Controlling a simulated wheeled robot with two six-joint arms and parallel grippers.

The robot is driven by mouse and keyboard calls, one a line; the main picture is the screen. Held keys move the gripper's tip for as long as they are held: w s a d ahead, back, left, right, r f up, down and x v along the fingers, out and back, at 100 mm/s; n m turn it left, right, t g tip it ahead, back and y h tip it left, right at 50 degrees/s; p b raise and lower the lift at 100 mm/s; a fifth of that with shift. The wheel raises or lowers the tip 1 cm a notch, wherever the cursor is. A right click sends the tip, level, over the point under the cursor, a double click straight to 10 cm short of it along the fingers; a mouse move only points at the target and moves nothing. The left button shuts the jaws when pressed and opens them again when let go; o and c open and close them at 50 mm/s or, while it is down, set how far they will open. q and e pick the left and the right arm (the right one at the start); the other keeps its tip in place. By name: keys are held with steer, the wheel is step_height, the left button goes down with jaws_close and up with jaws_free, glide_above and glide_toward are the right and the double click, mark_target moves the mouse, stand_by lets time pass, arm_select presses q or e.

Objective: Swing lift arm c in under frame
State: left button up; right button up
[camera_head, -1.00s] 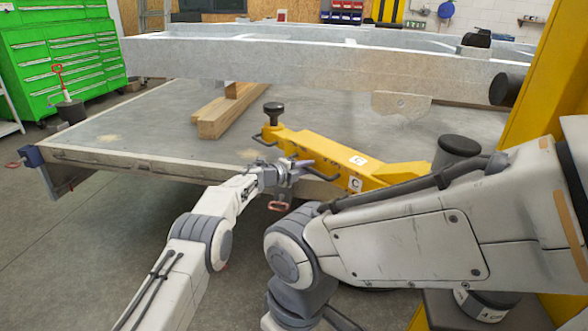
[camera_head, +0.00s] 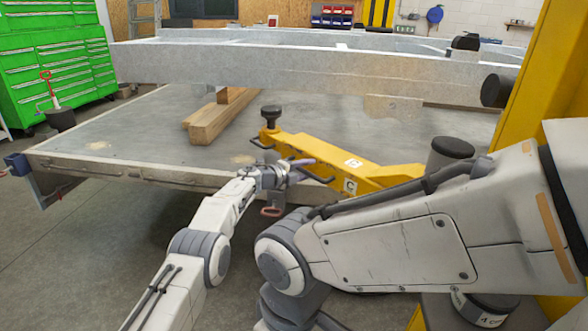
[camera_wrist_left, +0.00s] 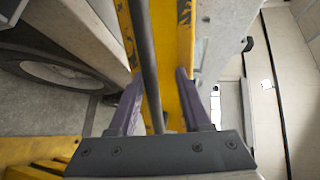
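Lift arm c (camera_head: 340,165) is yellow with a "C" label and reaches from the yellow post at right toward the left. A black round pad (camera_head: 270,112) stands at its tip. In the head view the pad shows just below the near rail of the grey frame (camera_head: 300,68); I cannot tell whether it is underneath. My left gripper (camera_head: 290,174) is at the near side of the lift arm, by its dark handle bars. In the left wrist view the purple fingers (camera_wrist_left: 158,95) stand apart, with a dark bar (camera_wrist_left: 144,60) between them. My right gripper is out of view.
The flat grey platform (camera_head: 120,135) lies beyond the lift arm, with wooden beams (camera_head: 212,118) on it. The yellow post (camera_head: 545,90) stands at right. My right arm fills the right foreground. Green cabinets (camera_head: 55,70) stand at far left; floor is clear at lower left.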

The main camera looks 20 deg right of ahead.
arm_select(q)
steer(key=shift+w+a+f, duration=0.15)
steer(key=shift+a, duration=0.3)
steer(key=p+v, duration=0.1)
steer(key=v, duration=0.9)
steer(key=shift+s, duration=0.25)
